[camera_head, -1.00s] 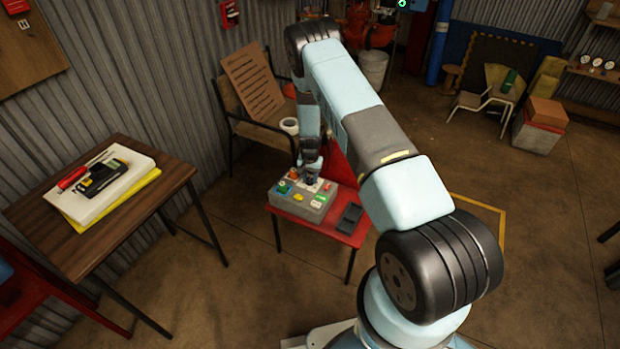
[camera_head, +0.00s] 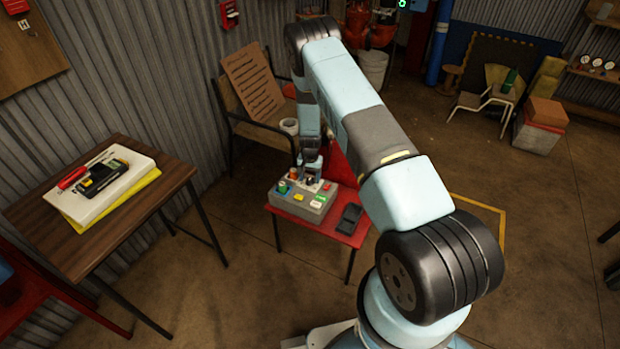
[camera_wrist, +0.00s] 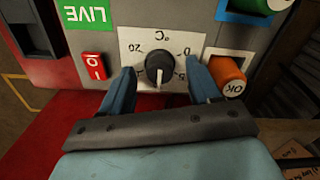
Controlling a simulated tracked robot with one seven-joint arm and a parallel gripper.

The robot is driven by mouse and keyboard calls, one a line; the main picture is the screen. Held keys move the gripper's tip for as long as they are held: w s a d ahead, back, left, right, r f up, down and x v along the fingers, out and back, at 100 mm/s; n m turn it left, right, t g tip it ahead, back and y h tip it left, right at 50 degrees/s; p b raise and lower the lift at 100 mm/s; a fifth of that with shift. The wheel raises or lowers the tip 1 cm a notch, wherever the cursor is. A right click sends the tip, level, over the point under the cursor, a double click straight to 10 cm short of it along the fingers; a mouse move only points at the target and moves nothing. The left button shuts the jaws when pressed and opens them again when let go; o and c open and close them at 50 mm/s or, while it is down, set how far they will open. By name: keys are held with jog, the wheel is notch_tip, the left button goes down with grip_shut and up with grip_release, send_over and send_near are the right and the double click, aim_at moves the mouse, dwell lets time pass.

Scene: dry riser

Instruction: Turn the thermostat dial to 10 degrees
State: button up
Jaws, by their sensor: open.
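The thermostat dial (camera_wrist: 159,68) is a round black knob with a pale pointer mark, on a white scale plate (camera_wrist: 130,45) marked "°C", with "20" and other partly hidden marks. It sits on the grey control box (camera_head: 287,203), which stands on a small red table (camera_head: 345,238). My gripper (camera_wrist: 160,80) is open, with one blue finger on each side of the dial. A small gap shows between each finger and the knob. In the head view my gripper (camera_head: 311,178) is over the box, and the dial is hard to make out.
A red rocker switch (camera_wrist: 93,67) and a green "LIVE" label (camera_wrist: 88,14) lie left of the dial. An orange "OK" button (camera_wrist: 228,75) lies close to the right finger. A black tray (camera_head: 350,216) lies on the red table. A wooden table (camera_head: 150,215) stands at left.

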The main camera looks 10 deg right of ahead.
notch_tip(320, 180, up, 13)
jog(key=shift+r, duration=0.15)
dwell(0.4)
notch_tip(320, 180, up, 22)
jog(key=n+t, duration=0.1)
send_over(310, 179)
jog(key=s, duration=0.3)
jog(key=s+r+n+t+y, duration=0.1)
jog(key=s+r, duration=0.4)
jog(key=r, duration=0.3)
jog(key=s+r+t, duration=0.1)
jog(key=s+r, duration=0.3)
jog(key=r, duration=0.5)
jog(key=s+d+r+n, duration=0.2)
jog(key=s+r, duration=0.8)
jog(key=s, duration=0.4)
jog(key=s+d+r+n+t+h, duration=0.1)
jog(key=s+r+t, duration=0.1)
jog(key=s, duration=1.5)
jog(key=shift+d+r+t, duration=0.2)
jog(key=shift+r+t, duration=0.1)
jog(key=shift+r, duration=0.25)
